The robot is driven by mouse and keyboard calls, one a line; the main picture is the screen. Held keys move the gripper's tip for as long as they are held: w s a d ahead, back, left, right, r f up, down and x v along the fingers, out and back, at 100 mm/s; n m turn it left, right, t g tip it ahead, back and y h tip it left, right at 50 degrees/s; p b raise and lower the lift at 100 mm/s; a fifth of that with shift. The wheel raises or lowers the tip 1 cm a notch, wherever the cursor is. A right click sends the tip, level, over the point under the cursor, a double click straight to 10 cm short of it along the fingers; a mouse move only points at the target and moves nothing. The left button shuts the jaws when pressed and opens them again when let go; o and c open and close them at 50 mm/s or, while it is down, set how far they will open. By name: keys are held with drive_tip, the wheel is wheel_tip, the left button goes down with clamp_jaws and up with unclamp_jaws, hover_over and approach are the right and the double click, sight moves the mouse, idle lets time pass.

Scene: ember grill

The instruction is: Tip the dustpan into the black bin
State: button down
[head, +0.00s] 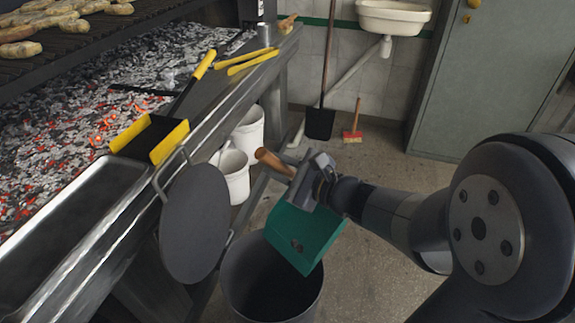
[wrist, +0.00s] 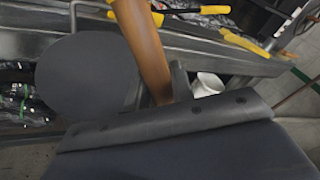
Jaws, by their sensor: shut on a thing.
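The green dustpan (head: 310,228) hangs from my gripper (head: 300,183) over the black bin (head: 235,290). Its pan is steeply tilted, with the lower edge at the bin's open top. A small dark patch or lump shows on the pan; I cannot tell which. The wooden handle (head: 275,162) sticks out to the left past my gripper, which is shut on it. In the wrist view the handle (wrist: 142,45) rises beyond a grey gripper part. The bin's inside is dark, and its contents cannot be made out.
A round dark lid or plate (head: 195,222) hangs at the grill's edge, left of the bin. White buckets (head: 234,175) stand behind it. Yellow-handled tools (head: 150,138) lie along the grill above glowing coals (head: 75,140). A shovel (head: 320,122) and brush (head: 353,134) stand by the wall.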

drive_tip(key=s+a+f+n+h+b, duration=0.1)
drive_tip(key=s+a+f+n+b, duration=0.2)
drive_tip(key=s+a+b, duration=0.4)
drive_tip(key=s+a+f+n+t+h+b, duration=0.1)
drive_tip(key=s+a+f+n+b, duration=0.3)
drive_tip(key=b, duration=1.3)
drive_tip(key=shift+s+a+f, duration=1.05)
drive_tip(key=shift+s+a, duration=0.95)
drive_tip(key=shift+a, duration=1.4)
drive_tip(key=shift+r, duration=0.1)
